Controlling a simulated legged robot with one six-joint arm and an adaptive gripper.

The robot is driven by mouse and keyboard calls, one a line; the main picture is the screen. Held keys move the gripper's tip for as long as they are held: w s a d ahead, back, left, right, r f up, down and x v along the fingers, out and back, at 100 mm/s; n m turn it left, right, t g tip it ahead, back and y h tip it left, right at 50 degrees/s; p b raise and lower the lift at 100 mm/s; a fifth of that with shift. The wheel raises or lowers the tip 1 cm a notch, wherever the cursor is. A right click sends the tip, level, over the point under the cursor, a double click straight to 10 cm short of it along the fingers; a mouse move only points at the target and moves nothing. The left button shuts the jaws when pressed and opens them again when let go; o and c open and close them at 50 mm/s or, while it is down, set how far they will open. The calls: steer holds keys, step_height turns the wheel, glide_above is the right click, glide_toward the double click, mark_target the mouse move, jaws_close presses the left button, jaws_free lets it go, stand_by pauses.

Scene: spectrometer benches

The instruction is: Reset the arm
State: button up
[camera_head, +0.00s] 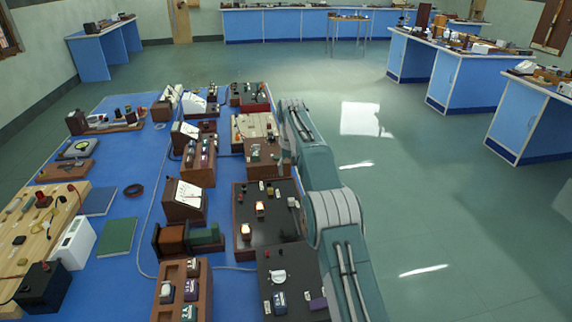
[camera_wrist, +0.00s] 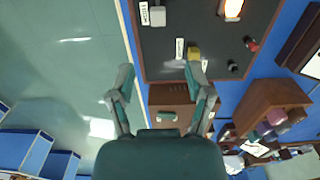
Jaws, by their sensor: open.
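My gripper (camera_wrist: 160,75) shows in the wrist view with its two fingers spread apart and nothing between them. It is above the right edge of the blue bench, with a black instrument panel (camera_wrist: 212,40) and a brown wooden box (camera_wrist: 172,95) beneath or just beyond the fingers. In the head view my arm (camera_head: 318,165) stretches forward along the bench's right edge. It bends at a grey joint, and its far end reaches up beside the wooden boxes. I cannot make out the gripper fingers there.
The blue bench (camera_head: 148,215) is crowded with wooden boxes, meters and a black panel (camera_head: 270,208) close left of my arm. A green book (camera_head: 117,236) lies at left. Open green floor (camera_head: 430,200) is on the right. Other blue benches (camera_head: 470,80) stand farther back.

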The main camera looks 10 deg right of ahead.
steer(key=s+r+t, duration=0.3)
steer(key=s+r, duration=1.6)
steer(key=s, duration=0.1)
steer(key=s+f+t, duration=0.1)
steer(key=s+f, duration=0.3)
steer(key=s, duration=0.9)
steer(key=s+f+t, duration=0.1)
steer(key=s+f, duration=0.2)
steer(key=s, duration=1)
steer(key=shift+s+d+f+t, duration=0.15)
steer(key=shift+s+f+t, duration=0.15)
steer(key=shift+s+f, duration=0.1)
